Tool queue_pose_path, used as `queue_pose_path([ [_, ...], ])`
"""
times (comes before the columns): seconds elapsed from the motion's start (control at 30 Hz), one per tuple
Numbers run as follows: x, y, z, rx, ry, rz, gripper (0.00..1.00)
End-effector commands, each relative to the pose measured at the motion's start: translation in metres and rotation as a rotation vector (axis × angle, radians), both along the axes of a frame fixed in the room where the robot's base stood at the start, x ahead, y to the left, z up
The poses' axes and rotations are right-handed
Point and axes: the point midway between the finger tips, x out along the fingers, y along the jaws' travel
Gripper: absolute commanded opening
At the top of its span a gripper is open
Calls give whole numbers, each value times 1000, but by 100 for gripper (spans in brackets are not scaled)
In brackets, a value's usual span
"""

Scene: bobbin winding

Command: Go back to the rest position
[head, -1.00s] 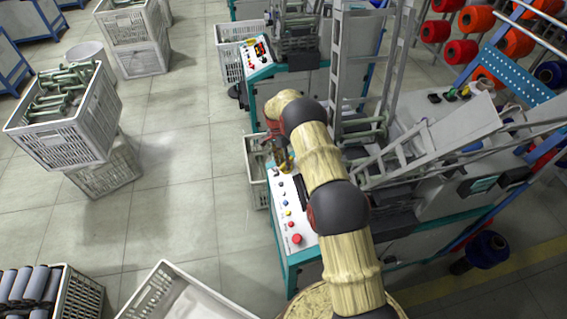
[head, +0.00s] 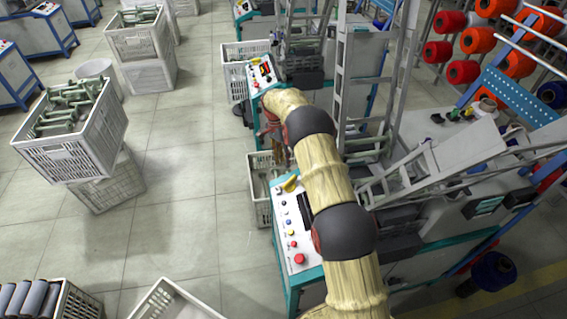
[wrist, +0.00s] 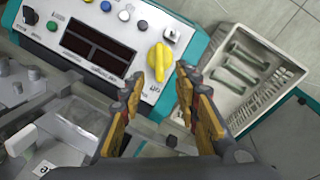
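My arm reaches forward over the near winding machine's control panel (head: 287,235) in the head view. My gripper (head: 279,155) hangs at its far end, by the panel's back edge. In the wrist view my gripper (wrist: 159,76) has its two orange-and-black fingers spread apart with nothing between them. A yellow knob (wrist: 159,60) on the panel shows beyond the gap between the tips; the fingers look apart from it. Both fingertips are clear of the panel as far as I can tell.
A crate with green bobbins (wrist: 240,70) stands on the floor beside the panel. A metal chute (head: 425,165) rises right of my arm. The floor between is free.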

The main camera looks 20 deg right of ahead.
Motion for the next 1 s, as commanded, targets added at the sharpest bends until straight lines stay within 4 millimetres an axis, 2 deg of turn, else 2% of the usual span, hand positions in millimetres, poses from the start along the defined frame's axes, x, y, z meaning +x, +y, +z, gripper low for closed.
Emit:
queue_pose_path([
  [0.4, 0, 0, 0, 2, 1, 9, 32],
  [0.63, 5, 0, -4, 33, -12, 157, 32],
  [0.8, -27, 8, -35, 94, 46, 326, 32],
  [0.9, -45, 12, -33, 125, 61, 413, 32],
  [1.0, -62, 18, -21, 150, 64, 496, 32],
])
